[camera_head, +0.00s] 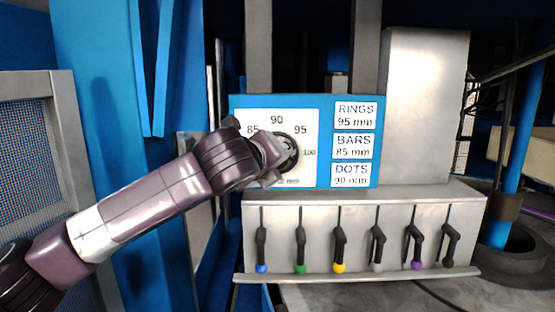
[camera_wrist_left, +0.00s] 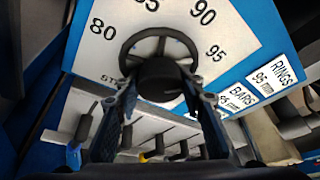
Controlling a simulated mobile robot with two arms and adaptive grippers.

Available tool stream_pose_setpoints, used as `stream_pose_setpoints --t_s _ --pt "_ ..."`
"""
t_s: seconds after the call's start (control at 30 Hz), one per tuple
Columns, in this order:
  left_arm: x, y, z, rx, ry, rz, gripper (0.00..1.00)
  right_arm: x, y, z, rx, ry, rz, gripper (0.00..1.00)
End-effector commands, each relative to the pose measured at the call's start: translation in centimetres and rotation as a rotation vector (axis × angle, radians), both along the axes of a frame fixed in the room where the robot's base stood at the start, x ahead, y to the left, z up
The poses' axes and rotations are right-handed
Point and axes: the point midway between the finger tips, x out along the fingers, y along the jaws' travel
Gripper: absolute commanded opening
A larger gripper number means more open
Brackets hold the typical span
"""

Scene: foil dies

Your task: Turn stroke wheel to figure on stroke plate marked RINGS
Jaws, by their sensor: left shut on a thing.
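The stroke wheel (camera_head: 289,146) is a dark handwheel on a white dial (camera_head: 309,120). Head view figures 85, 90, 95 and 100 show around it; 80 shows in the wrist view. The RINGS stroke plate (camera_head: 356,115) reads 95 mm. My left gripper (camera_head: 272,160) is at the wheel, hiding its left part. In the left wrist view the fingers (camera_wrist_left: 160,88) are shut on the dark hub of the wheel (camera_wrist_left: 146,48), one each side. I cannot make out where a pointer on the wheel stands. My right gripper is not in view.
Plates BARS 85 mm (camera_head: 354,146) and DOTS 90 mm (camera_head: 351,175) sit below RINGS. Beneath the panel, a grey rack (camera_head: 320,215) carries several dark levers, most with coloured tips. A grey box (camera_head: 424,105) stands right of the panel. A mesh-panelled frame (camera_head: 35,140) is at left.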

Motion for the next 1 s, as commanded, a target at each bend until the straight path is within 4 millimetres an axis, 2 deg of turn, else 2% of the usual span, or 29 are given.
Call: stream_pose_setpoints --t_s 0.3,0.7,0.73,0.87,1.0 --pt "-0.04 -0.12 -0.39 0.073 0.007 -0.002 0.12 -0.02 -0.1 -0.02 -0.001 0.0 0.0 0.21" --pt "-0.05 -0.13 -0.45 0.076 0.008 -0.002 0.12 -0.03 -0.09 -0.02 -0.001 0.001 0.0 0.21" --pt "-0.05 -0.13 -0.45 0.076 0.008 -0.002 0.38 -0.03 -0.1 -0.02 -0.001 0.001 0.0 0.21" --pt "-0.04 -0.11 -0.33 0.075 0.005 -0.002 0.53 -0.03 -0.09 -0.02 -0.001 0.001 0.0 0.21" --pt "-0.03 -0.07 -0.23 0.074 0.004 -0.002 0.54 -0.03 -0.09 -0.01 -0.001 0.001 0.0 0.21"
